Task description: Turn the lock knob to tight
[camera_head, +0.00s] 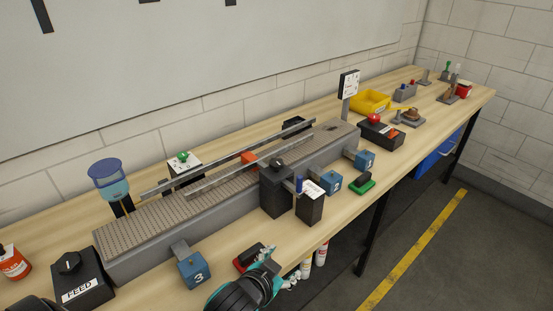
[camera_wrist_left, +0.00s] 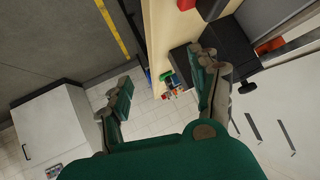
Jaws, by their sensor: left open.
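A black knob (camera_head: 278,163) sits on top of a tall black box (camera_head: 276,192) at the near side of the conveyor; it looks like the lock knob, but I cannot read its setting. A similar dark knob shows in the left wrist view (camera_wrist_left: 246,87), beyond the upper finger area to the right. My left gripper (camera_head: 280,268) is low at the front edge of the bench, nearer than the black box and apart from it. In the left wrist view its two fingers (camera_wrist_left: 162,88) are spread with nothing between them. My right gripper is not in view.
A FEED box (camera_head: 82,284) stands front left.

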